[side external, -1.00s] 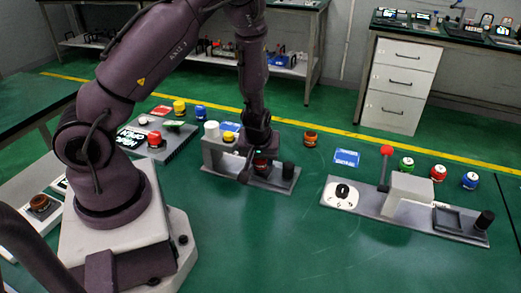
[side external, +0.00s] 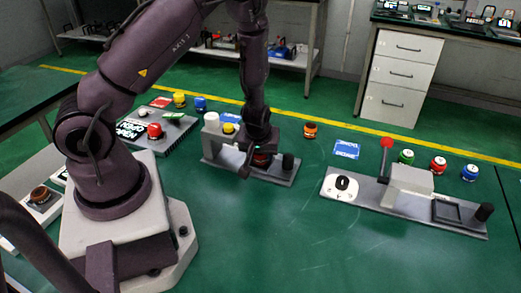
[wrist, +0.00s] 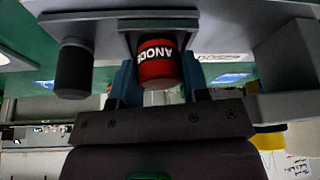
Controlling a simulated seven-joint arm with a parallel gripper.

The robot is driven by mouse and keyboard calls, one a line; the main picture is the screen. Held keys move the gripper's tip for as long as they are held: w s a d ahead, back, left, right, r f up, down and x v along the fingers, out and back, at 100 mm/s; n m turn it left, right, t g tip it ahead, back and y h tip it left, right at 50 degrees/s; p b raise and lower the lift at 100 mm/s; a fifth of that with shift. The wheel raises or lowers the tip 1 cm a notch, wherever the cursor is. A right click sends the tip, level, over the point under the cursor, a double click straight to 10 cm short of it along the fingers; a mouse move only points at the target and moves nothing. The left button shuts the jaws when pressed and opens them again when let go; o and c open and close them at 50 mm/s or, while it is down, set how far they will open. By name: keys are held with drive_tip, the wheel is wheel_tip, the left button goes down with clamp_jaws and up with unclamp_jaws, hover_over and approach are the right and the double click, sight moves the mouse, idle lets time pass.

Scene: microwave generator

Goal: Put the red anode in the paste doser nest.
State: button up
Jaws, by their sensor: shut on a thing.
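The red anode (wrist: 158,62), a short cylinder with a black band marked ANODE, is between the blue-tipped fingers of my gripper (wrist: 158,84) in the wrist view. My gripper is shut on it. In the side view my gripper (side external: 259,155) is low over the paste doser (side external: 215,165), and only a bit of red (side external: 261,160) shows beneath it. The nest, a grey square frame (wrist: 122,24), is right at the anode in the wrist view. I cannot tell whether the anode rests on the nest floor.
A black knob (side external: 288,161) stands on the doser base right of my gripper; it also shows in the wrist view (wrist: 74,68). A white cylinder (side external: 212,121) and yellow button (side external: 228,128) are on its left. Another station (side external: 365,195) stands at right, with clear green table between.

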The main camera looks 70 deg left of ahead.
drive_tip(key=shift+f, duration=0.15)
drive_tip(key=o, duration=1)
drive_tip(key=shift+c, duration=0.2)
drive_tip(key=shift+o, duration=1)
drive_tip(key=shift+d+r, duration=0.1)
drive_tip(key=shift+r, duration=0.1)
drive_tip(key=v, duration=1.2)
drive_tip(key=s+d+r+m+g+h, duration=0.2)
drive_tip(key=s+d+r+m+h, duration=0.4)
drive_tip(key=d+m, duration=0.4)
drive_tip(key=s+r+m+t+y, duration=0.1)
drive_tip(key=s+r+t, duration=0.1)
drive_tip(key=r, duration=0.5)
drive_tip(key=s+r+t+y, duration=0.1)
drive_tip(key=s+r+t, duration=0.2)
drive_tip(key=r, duration=0.4)
drive_tip(key=shift+a+r+m, duration=0.4)
drive_tip(key=shift+a, duration=0.05)
